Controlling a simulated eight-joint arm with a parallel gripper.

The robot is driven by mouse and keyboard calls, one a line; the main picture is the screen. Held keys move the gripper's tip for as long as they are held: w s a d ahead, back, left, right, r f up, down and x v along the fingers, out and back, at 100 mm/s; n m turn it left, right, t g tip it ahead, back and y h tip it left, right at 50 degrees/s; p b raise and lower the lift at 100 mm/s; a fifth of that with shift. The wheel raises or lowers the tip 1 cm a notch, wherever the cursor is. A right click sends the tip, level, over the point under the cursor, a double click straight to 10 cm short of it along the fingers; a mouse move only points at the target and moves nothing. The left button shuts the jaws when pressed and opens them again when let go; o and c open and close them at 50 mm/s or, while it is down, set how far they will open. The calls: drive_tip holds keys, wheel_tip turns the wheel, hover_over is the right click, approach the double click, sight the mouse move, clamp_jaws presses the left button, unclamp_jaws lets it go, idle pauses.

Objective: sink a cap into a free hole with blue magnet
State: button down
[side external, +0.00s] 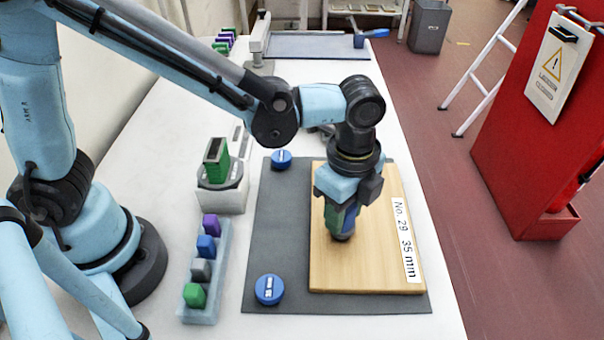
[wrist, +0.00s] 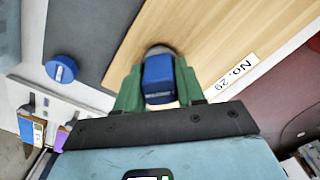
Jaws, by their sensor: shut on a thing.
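My gripper (wrist: 158,92) has green fingers and is shut on a blue block (wrist: 158,78), seen between them in the wrist view. A dark grey rounded part (wrist: 159,49) shows at the far end of the block. Whether it is a cap or part of the block I cannot tell. In the side view my gripper (side external: 341,222) points down over the middle of a wooden board (side external: 385,265) labelled "No. 29 35 mm". The dark tip is at or just above the board; contact is unclear. No hole shows; the gripper hides part of the board.
Two round blue pucks (side external: 269,290) (side external: 281,159) lie on the grey mat (side external: 270,225) left of the board. A rack (side external: 212,285) holds purple, blue, grey and green blocks. A green piece (side external: 216,161) stands on a white block behind it. A grey tray (side external: 318,46) lies farther back.

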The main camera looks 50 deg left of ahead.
drive_tip(key=shift+f, duration=0.7)
idle(1.4)
drive_tip(key=shift+w+d, duration=0.1)
drive_tip(key=shift+d, duration=0.05)
idle(0.4)
drive_tip(key=shift+r, duration=3.55)
